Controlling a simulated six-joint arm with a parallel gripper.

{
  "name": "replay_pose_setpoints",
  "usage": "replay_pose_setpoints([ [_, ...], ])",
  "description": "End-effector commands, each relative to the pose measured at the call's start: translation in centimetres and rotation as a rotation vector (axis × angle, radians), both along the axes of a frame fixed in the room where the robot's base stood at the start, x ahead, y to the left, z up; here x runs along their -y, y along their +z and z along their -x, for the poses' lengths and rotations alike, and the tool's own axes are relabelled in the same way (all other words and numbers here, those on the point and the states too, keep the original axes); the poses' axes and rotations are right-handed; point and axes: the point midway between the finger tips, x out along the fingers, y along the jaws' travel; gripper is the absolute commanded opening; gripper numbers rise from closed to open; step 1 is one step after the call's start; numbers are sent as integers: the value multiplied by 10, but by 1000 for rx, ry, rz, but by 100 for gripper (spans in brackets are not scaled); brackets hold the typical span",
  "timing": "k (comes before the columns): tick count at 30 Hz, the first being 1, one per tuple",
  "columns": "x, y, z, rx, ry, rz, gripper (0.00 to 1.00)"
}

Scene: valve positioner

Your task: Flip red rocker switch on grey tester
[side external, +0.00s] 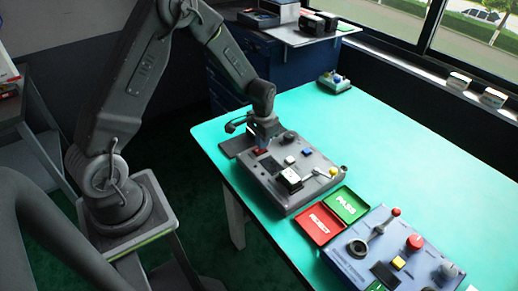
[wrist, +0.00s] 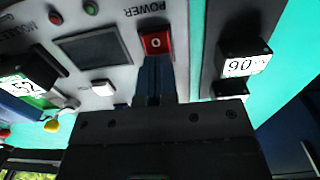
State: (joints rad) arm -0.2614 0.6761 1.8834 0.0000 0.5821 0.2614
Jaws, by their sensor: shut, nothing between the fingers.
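The grey tester (side external: 318,172) sits on the teal table near its left edge. Its red rocker switch (wrist: 156,43) is below the upside-down word POWER in the wrist view and shows a white O mark. The switch also appears in the side view (side external: 260,151), just under my gripper. My gripper (wrist: 154,62) is shut and empty, with its fingertips at the switch's near edge. I cannot tell whether they touch it. The fingers hide the panel just below the switch.
Beside the switch is a dark block labelled 90 (wrist: 243,62). The panel also carries a dark screen (wrist: 94,48), a white button (wrist: 103,87) and a block labelled 52 (wrist: 28,75). Red (side external: 318,224) and green (side external: 345,204) trays and a blue-grey panel (side external: 366,268) lie nearer the camera.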

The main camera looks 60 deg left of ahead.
Motion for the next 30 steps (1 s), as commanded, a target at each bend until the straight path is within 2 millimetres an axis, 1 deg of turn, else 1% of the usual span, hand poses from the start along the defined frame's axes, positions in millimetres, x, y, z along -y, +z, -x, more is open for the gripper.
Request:
replay_pose_setpoints([
  [11,0,-6,0,-1,0,0,0],
  [14,0,-5,0,-1,0,0,0],
  [30,0,35,0,2,0,-1,0],
])
